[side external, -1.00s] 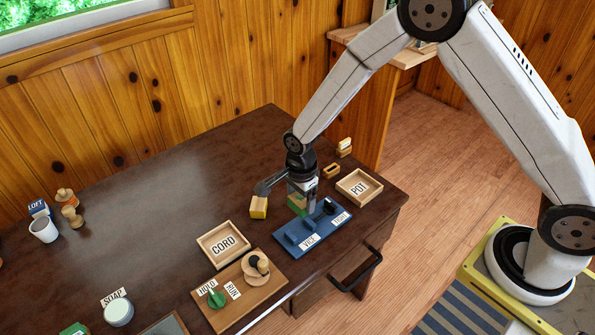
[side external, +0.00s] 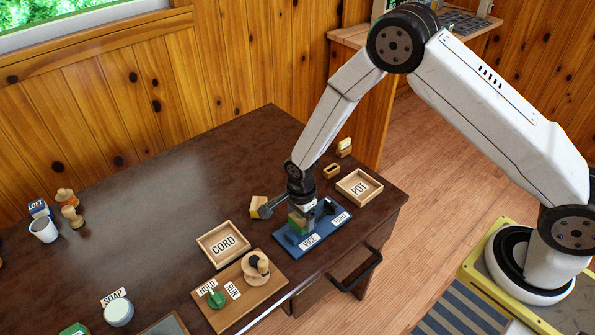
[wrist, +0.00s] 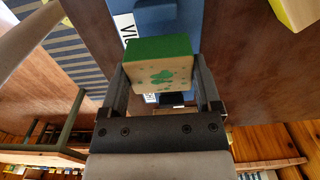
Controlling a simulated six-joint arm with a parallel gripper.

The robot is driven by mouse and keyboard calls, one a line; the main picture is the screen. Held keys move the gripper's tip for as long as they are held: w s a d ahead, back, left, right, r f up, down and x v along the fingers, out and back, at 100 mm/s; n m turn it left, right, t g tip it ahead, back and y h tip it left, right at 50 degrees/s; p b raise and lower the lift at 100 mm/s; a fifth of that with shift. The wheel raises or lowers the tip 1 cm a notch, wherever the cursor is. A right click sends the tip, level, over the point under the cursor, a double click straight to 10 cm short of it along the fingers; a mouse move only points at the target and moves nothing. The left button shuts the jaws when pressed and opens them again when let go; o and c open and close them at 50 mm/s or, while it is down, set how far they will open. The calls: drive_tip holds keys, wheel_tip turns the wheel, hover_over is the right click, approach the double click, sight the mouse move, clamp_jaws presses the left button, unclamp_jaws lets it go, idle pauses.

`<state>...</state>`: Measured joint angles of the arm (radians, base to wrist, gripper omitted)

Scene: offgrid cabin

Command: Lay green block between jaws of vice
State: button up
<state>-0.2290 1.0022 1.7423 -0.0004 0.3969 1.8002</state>
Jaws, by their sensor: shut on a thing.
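The green block (wrist: 160,50) has a green face and a pale wooden face with green blotches. My gripper (side external: 301,216) is shut on it; in the wrist view the two fingers (wrist: 160,90) hold it from both sides. In the side view the green block (side external: 295,222) is over the blue vice (side external: 318,242), close to the vice's raised jaws. The gripper hides part of the vice, and I cannot tell whether the block touches its base. The vice bears a VICE label and a second label at its right end.
A yellow block (side external: 259,207) lies just left of the vice. The CORD tray (side external: 204,243) is left, and the POT tray (side external: 378,187) is right. A board (side external: 270,287) with a green knob lies in front.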

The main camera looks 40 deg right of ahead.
drive_tip(key=shift+f, duration=1.1)
drive_tip(key=shift+f, duration=0.6)
idle(2.8)
drive_tip(key=o, duration=1.2)
drive_tip(key=shift+c, duration=0.2)
drive_tip(key=shift+r, duration=0.1)
drive_tip(key=shift+r, duration=3.4)
